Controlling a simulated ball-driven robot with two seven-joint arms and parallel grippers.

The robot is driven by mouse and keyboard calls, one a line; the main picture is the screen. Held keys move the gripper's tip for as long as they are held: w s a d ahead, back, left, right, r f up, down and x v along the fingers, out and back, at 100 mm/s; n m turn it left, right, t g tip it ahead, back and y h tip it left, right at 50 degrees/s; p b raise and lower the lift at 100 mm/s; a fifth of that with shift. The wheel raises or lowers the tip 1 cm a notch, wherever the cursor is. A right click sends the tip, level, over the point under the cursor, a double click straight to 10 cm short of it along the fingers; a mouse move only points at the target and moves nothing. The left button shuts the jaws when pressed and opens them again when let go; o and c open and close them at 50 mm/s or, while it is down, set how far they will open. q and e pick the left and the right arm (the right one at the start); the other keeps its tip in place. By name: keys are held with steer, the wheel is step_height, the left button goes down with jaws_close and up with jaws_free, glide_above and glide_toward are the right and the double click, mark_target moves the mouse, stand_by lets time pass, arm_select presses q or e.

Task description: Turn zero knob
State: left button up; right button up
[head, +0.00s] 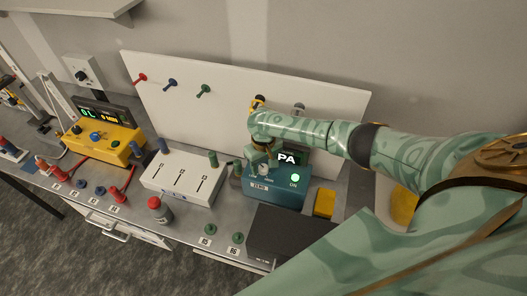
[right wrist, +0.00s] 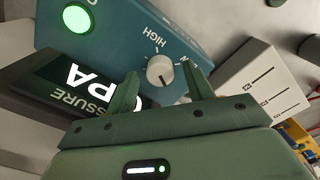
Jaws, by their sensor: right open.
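The zero knob (right wrist: 160,70) is a round white dial with a dark pointer mark, on the top face of a teal box (right wrist: 118,30) with "HIGH" printed near it. In the head view the teal box (head: 277,191) sits right of centre on the bench, with a "ZERO" plate on its front; my gripper partly hides the knob there. My right gripper (right wrist: 160,72) is open. Its two green fingertips appear on either side of the knob in the right wrist view; I cannot tell whether they touch it. My left gripper is not in view.
A lit green ON button (head: 295,178) and a dark "PA" display (right wrist: 85,88) are on the teal unit. A white slider box (head: 180,185) stands to its left, with a yellow box (head: 105,140) farther left. A dark box (head: 285,235) lies in front.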

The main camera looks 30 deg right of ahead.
mark_target(264, 168)
step_height(264, 168, up, 16)
steer(key=p, duration=0.3)
steer(key=shift+p, duration=0.4)
steer(key=shift+f, duration=0.15)
